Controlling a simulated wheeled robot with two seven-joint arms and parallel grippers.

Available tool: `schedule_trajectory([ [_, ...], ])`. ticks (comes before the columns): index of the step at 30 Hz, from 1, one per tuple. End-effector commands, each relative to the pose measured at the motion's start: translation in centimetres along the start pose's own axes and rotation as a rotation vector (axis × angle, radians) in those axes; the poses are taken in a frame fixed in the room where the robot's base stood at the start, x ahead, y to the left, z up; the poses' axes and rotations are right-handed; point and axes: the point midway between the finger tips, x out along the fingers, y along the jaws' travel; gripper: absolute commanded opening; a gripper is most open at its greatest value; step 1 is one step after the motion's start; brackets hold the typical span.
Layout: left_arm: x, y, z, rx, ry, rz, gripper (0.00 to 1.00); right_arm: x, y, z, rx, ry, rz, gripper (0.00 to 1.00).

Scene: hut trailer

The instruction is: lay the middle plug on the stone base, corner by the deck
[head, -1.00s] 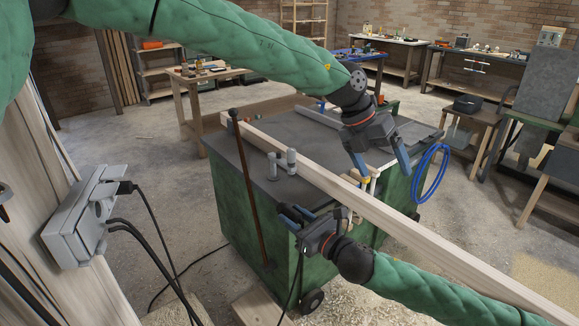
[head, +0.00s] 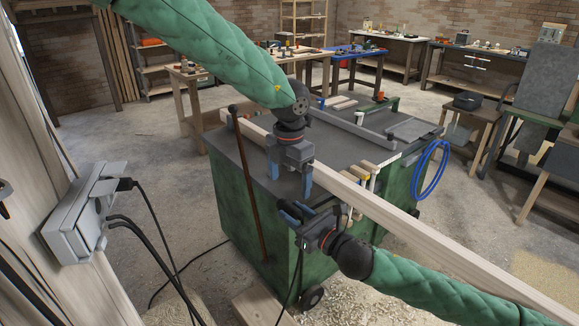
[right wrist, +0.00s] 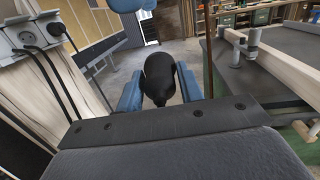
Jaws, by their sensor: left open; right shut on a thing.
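A black cable hangs below this gripper in the head view. My left gripper (head: 289,181) is open and points down, just above the right one. Nothing shows between its fingers. A grey socket box (head: 80,215) is on the wooden wall at the left, with a black plug (head: 124,184) at its upper right side and more black cables. I cannot make out the stone base or the deck.
The green cabinet (head: 235,200) has a dark grey top. A long wooden beam (head: 385,208) crosses it and runs on past the right arm. A brown stick (head: 247,190) leans against its side. A blue hose (head: 430,172) hangs at its right. Benches line the back.

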Motion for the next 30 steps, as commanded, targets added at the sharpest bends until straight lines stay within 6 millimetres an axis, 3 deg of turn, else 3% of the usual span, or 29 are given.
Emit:
schedule_trajectory([
  [9,5.1,-0.1,0.0,0.001,0.002,-0.001,0.88,0.0,0.0,0.0,0.0,0.0,0.0,0.1],
  [15,7.1,-0.1,0.0,0.001,0.001,0.0,0.88,0.0,0.0,0.0,0.0,0.0,0.0,0.1],
  [28,7.8,-0.1,0.0,0.0,-0.001,-0.001,0.88,0.0,0.0,0.0,0.0,0.0,0.0,0.1],
  [30,7.8,-0.1,0.0,0.0,-0.001,-0.001,0.76,0.0,0.0,0.0,0.0,0.0,0.0,0.1],
])
